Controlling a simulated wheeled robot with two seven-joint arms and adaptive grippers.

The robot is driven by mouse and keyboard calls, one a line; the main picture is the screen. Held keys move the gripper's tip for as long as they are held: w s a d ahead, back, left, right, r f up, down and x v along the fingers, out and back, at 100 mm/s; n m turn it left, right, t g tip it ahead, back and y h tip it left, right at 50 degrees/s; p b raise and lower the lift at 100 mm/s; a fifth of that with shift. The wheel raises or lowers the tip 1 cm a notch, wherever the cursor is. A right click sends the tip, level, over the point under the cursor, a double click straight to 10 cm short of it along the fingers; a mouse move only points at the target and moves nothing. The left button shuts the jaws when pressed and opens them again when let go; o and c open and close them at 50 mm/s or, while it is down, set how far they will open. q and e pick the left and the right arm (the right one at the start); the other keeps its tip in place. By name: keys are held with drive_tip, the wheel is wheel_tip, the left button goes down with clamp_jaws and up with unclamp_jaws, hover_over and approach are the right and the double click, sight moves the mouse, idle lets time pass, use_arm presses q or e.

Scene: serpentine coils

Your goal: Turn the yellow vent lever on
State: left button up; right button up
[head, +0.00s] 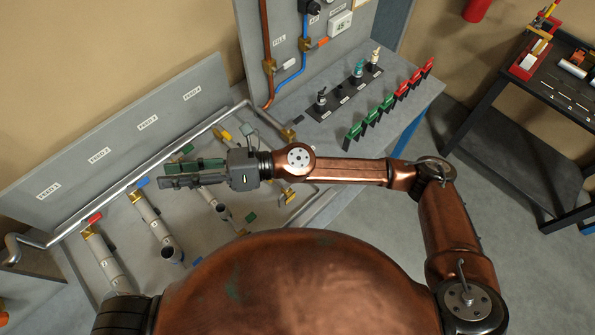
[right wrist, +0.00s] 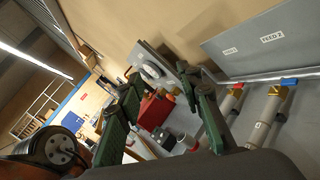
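A yellow lever (head: 222,133) shows in the head view, just behind my right gripper, near the long grey header pipe (head: 200,128). The lever's valve body is partly hidden by my gripper and arm. My right gripper (head: 165,176) reaches in from the right above the pipe bench, its fingers pointing left, with the yellow lever apart from its fingers. In the right wrist view its two green fingers (right wrist: 157,80) stand wide apart with nothing between them. The yellow lever is not visible in that view. My left gripper is out of view.
A red lever (head: 94,218) and a blue lever (head: 142,182) sit on grey pipes at left. A grey backboard (head: 120,145) carries FEED labels. Behind the arm is a bench with green and red tags (head: 385,103). A dark table (head: 560,85) stands right.

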drive_tip(key=d+f+n+g+h, duration=0.1)
drive_tip(key=d+f+n+h, duration=0.4)
drive_tip(key=f, duration=0.4)
drive_tip(key=d+f+n+h, duration=0.4)
drive_tip(key=f+n+h, duration=0.2)
drive_tip(key=f+h, duration=0.15)
drive_tip(key=w+d+n+t+h, duration=0.1)
drive_tip(key=w+d+h, duration=0.1)
drive_tip(key=w+d, duration=0.2)
drive_tip(key=w+d+t+h, duration=0.1)
drive_tip(key=w+d+h, duration=0.1)
drive_tip(key=w+d, duration=0.3)
drive_tip(key=w+d+f+n+t+h, duration=0.1)
drive_tip(key=w+d+t+h, duration=0.1)
drive_tip(key=w+d, duration=0.2)
drive_tip(key=shift+w+d+n, duration=0.15)
drive_tip(key=shift+d, duration=0.6)
drive_tip(key=shift+w+d+n, duration=0.15)
drive_tip(key=shift+d, duration=0.55)
drive_tip(key=shift+w+d+f, duration=0.1)
drive_tip(key=shift+w+d, duration=0.1)
drive_tip(key=shift+d, duration=0.1)
wheel_tip(320, 180, down, 7)
drive_tip(key=shift+f+p, duration=0.2)
drive_tip(key=shift+p, duration=0.35)
drive_tip(key=shift+c, duration=0.3)
clamp_jaws()
